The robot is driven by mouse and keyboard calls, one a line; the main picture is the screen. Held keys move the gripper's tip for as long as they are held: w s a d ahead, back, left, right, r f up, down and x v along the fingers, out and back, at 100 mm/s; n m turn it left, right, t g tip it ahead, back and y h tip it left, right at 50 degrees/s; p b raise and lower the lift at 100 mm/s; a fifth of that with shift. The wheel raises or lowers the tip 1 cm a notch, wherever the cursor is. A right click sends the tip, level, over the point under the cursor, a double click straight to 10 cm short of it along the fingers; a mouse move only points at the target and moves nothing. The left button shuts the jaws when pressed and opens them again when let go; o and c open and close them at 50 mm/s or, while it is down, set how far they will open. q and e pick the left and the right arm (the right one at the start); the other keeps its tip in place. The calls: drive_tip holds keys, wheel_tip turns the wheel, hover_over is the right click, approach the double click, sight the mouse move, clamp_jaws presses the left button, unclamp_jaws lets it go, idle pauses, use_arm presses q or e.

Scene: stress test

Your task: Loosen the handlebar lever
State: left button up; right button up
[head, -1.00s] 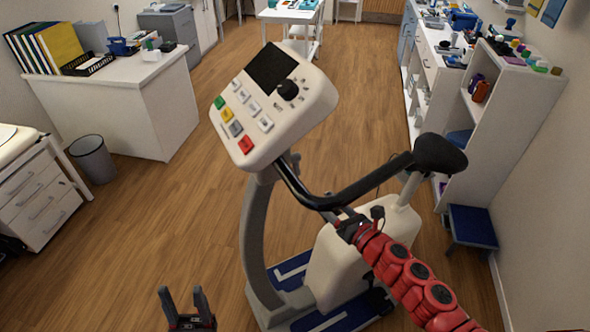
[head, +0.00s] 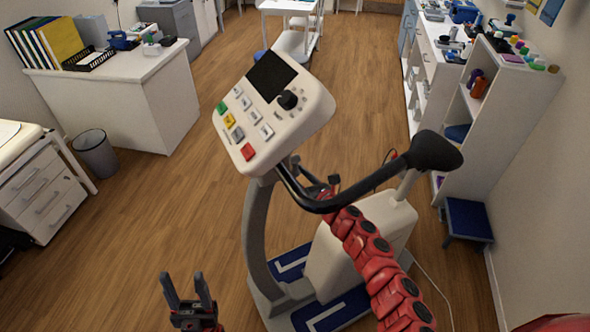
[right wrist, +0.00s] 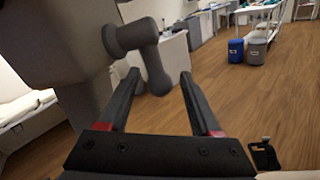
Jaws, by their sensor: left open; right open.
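The exercise bike's pale console (head: 275,115) stands mid-picture in the head view, with the black handlebar (head: 345,197) curving from below it to the right. In the right wrist view a dark grey cranked lever (right wrist: 152,62) hangs from a round pivot beside the dark grey post (right wrist: 75,85). My right gripper (right wrist: 160,75) is open, and the lever's lower end shows between its fingertips; I cannot tell whether they touch. In the head view my right gripper (head: 314,177) is partly hidden behind the handlebar, under the console. My left gripper (head: 183,277) is open and empty at lower left.
The bike's white housing (head: 370,240) and blue-topped base (head: 335,308) lie below the right arm. A blue step stool (head: 467,220) and white shelf (head: 500,110) stand at right. A grey bin (head: 95,155) is at left. The wooden floor left of the bike is clear.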

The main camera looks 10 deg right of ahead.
drive_tip(key=shift+w+a, duration=0.15)
clamp_jaws()
idle(0.4)
idle(1.1)
